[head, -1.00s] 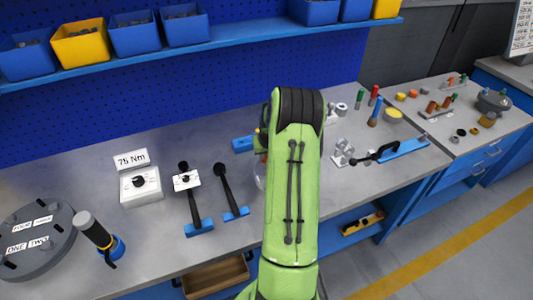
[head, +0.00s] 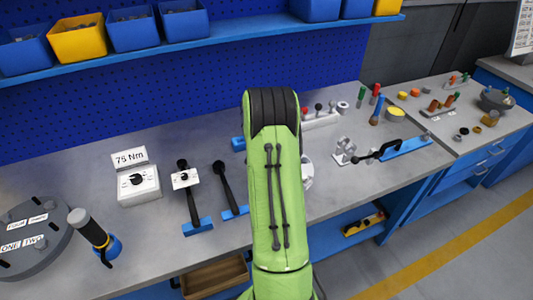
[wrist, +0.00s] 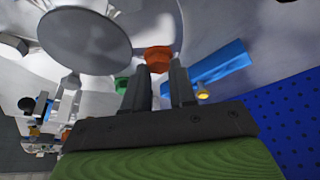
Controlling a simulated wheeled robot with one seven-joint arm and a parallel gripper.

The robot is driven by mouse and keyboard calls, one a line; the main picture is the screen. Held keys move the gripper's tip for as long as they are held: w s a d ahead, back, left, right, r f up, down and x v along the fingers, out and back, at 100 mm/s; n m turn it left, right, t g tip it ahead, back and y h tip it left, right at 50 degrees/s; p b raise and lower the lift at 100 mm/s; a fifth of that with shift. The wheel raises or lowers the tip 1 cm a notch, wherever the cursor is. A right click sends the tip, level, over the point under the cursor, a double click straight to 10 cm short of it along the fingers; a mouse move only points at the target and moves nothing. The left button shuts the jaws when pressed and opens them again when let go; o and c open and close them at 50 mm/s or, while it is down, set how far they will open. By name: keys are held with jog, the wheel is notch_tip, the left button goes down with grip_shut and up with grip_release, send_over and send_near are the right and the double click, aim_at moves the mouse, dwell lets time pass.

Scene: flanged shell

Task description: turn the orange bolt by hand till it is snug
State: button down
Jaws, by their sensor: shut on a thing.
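The orange bolt (wrist: 158,56) shows its head in the wrist view, at the tips of my gripper (wrist: 161,72). The two dark fingers are shut on the head. The bolt's shank is hidden. A large grey round part (wrist: 85,42) is to the left of the bolt, and a green piece (wrist: 122,85) is close to the left finger. In the head view my green arm hides the gripper and the bolt.
A blue bar (wrist: 222,60) lies right of the fingers in the wrist view. In the head view, black-handled tools (head: 187,190) and a 75 Nm box (head: 138,185) stand left of my arm.

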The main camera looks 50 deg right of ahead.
jog(key=m, duration=0.2)
jog(key=m+g, duration=0.1)
jog(key=m+g+b, duration=0.1)
jog(key=m, duration=0.1)
jog(key=shift+w+m+h, duration=0.25)
jog(key=shift+m+h, duration=0.05)
jog(key=m+g, duration=0.1)
jog(key=m, duration=0.4)
jog(key=shift+w+d+r+g+p, duration=0.1)
jog(key=shift+d+r+g+p, duration=0.1)
jog(key=shift+g+p, duration=0.2)
jog(key=c, duration=1)
grip_release()
jog(key=shift+a, duration=0.1)
jog(key=shift+o, duration=0.4)
jog(key=shift+f, duration=0.1)
jog(key=p+v, duration=0.3)
jog(key=v, duration=1.2)
jog(key=shift+d+r, duration=0.25)
jog(key=shift+r, duration=0.3)
jog(key=shift+w, duration=0.1)
